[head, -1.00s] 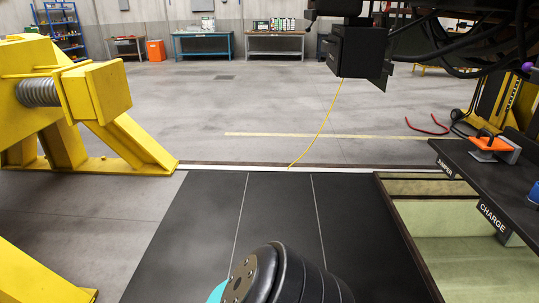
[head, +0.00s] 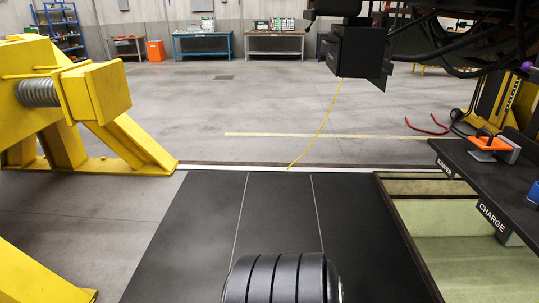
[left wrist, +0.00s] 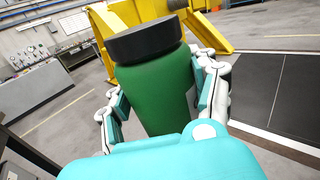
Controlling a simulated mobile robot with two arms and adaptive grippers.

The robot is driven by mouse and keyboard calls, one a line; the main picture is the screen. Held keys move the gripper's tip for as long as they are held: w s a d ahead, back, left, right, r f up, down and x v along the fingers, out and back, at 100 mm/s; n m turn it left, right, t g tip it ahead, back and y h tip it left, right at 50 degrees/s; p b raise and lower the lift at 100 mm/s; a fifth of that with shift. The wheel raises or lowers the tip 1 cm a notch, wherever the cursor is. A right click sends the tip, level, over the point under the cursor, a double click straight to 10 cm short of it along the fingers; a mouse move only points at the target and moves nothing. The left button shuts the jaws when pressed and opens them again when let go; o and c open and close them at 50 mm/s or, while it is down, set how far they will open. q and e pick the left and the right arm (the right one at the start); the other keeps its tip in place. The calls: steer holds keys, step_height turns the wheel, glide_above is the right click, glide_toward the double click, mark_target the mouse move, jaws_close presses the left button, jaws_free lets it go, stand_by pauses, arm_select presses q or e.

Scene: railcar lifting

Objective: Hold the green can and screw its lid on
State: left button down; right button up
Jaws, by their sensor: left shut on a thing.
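In the left wrist view my left gripper (left wrist: 158,94) is shut on a green can (left wrist: 157,90), its white and teal fingers pressing on opposite sides of the body. A wide black lid (left wrist: 145,39) sits on the top of the can. No gap shows between lid and can, but I cannot tell how tight it is. The can's lower end is hidden behind the teal gripper body. Neither the can nor either gripper is seen in the head view.
A yellow steel frame (head: 100,90) stands at the left. A black mat (head: 190,240) covers the floor ahead. At the right is a dark shelf (head: 470,175) labelled CHARGE, with an orange tool (head: 492,143) on it. Open floor lies beyond.

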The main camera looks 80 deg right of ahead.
steer(key=s+d+f+g, duration=0.1)
steer(key=s+g, duration=0.1)
steer(key=s, duration=0.8)
steer(key=shift+d+f+m, duration=0.15)
steer(key=shift+d+m, duration=0.15)
steer(key=shift+d, duration=0.1)
arm_select(q)
steer(key=shift+r, duration=0.1)
steer(key=w+a+r+n+t+y, duration=0.2)
steer(key=a+n+t+y, duration=0.2)
steer(key=a+n+y, duration=0.4)
steer(key=a+y, duration=0.3)
steer(key=a, duration=0.3)
steer(key=shift+y, duration=0.3)
arm_select(e)
steer(key=shift+w, duration=0.1)
